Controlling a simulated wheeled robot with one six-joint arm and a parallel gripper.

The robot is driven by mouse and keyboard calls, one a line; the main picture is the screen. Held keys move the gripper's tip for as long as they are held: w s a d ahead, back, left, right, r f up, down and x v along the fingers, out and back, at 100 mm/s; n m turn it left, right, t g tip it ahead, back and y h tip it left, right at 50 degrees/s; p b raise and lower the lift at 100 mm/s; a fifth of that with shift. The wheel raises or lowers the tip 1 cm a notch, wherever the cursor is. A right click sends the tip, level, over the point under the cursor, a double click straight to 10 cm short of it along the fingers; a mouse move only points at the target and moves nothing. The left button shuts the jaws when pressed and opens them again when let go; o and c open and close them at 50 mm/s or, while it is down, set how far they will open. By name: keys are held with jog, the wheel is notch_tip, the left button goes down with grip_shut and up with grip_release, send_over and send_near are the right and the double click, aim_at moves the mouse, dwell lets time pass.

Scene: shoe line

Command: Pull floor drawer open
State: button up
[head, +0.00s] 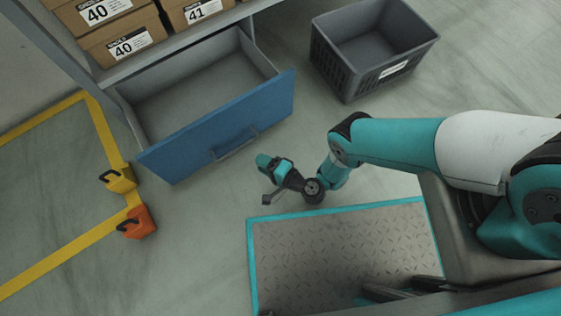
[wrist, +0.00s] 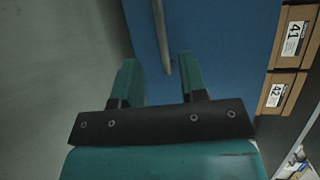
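The floor drawer (head: 222,126) stands pulled out from under the shelf in the head view, its inside showing and empty. Its blue front also fills much of the wrist view (wrist: 225,50). The grey bar handle (head: 236,146) is on the outer face of that front; it shows in the wrist view (wrist: 161,35) too. My gripper (head: 266,181) is in front of the drawer, below and right of the handle in the head view, apart from it. In the wrist view the two fingers (wrist: 160,75) are spread, with the handle's end between or just beyond their tips; nothing is gripped.
Shoe boxes (head: 120,40) sit on the shelf above the drawer. A grey crate (head: 372,45) stands on the floor at the upper right. A yellow padlock-shaped block (head: 121,180) and an orange one (head: 139,223) stand by yellow floor tape at left. Floor in front of the drawer is clear.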

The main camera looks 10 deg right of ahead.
jog(key=p+v, duration=0.3)
jog(key=v, duration=0.3)
jog(key=shift+s+d+r+p, duration=0.1)
jog(key=shift+d+p, duration=0.05)
jog(key=shift+p, duration=0.15)
